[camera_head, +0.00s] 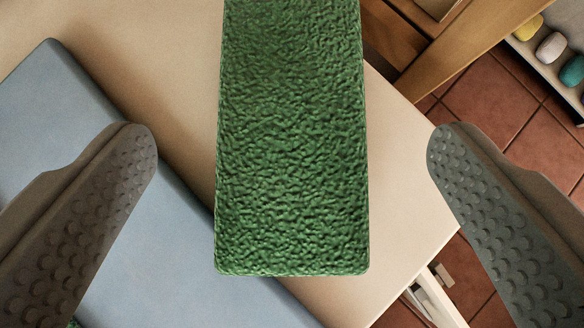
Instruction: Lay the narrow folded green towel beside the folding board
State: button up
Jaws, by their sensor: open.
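The narrow folded green towel (292,140) is in the middle of the view, long side running up and out of the top edge. Its near end and both long sides show. My gripper (291,145) is open, with one finger on each side of the towel and a wide gap to it on both sides. The blue-grey folding board (95,130) lies flat on the left. The towel's lower left part overlaps the board's edge in the picture. I cannot tell whether it touches the board or is above it.
The pale tabletop (400,200) shows on both sides of the towel, ending on the right above a tiled floor (490,100). Wooden framing (465,50) stands at the upper right. A shelf there holds yellow, white and teal pieces (550,47). A green scrap shows at the lower left edge.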

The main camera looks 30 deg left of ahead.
jog(key=shift+v, duration=2.25)
jog(key=s+d+r+m+t+h, duration=0.1)
jog(key=s+d+r+t, duration=0.2)
jog(key=s+d, duration=0.3)
jog(key=s+d+r+m+t+h, duration=0.1)
jog(key=s+d+r+m+t, duration=0.1)
jog(key=s+d, duration=0.5)
jog(key=s+d+r+m+t+h, duration=0.2)
jog(key=s+d+r+t, duration=0.2)
jog(key=d, duration=1.1)
jog(key=s, duration=0.2)
jog(key=shift+s+r, duration=0.35)
jog(key=shift+s, duration=0.05)
jog(key=o, duration=0.3)
